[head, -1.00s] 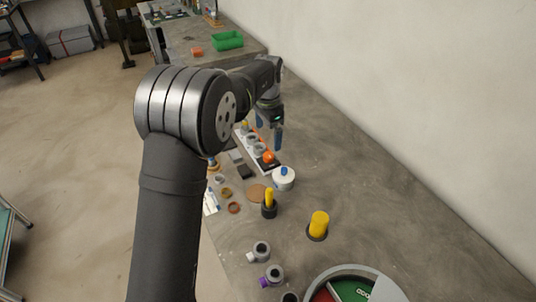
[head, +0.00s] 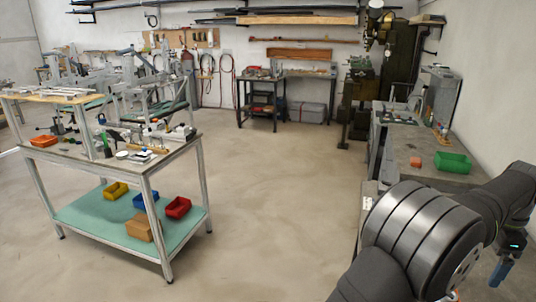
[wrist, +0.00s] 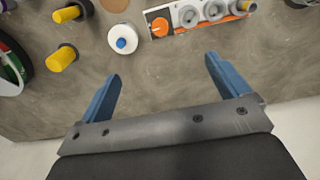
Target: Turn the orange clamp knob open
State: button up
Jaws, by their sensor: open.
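The orange clamp knob (wrist: 160,26) shows in the wrist view at the top middle, on the left end of a pale jig plate with orange edging (wrist: 196,20). My gripper (wrist: 162,68) is open, with two blue fingers spread wide and nothing between them. The knob lies beyond the fingertips, between their lines and apart from them. In the head view part of my gripper (head: 503,268) shows at the right edge; the knob and the jig are not in that view.
In the wrist view a white round container with a blue top (wrist: 122,39) stands left of the knob. Yellow-handled pieces (wrist: 62,57) stand further left. Bare bench lies around the fingers.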

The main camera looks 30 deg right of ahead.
jog(key=shift+f, duration=0.85)
jog(key=c, duration=0.3)
jog(key=shift+d+f, duration=0.1)
jog(key=shift+f, duration=0.15)
jog(key=c, duration=0.4)
notch_tip(320, 180, down, 17)
jog(key=shift+f, duration=0.1)
jog(key=c, duration=1)
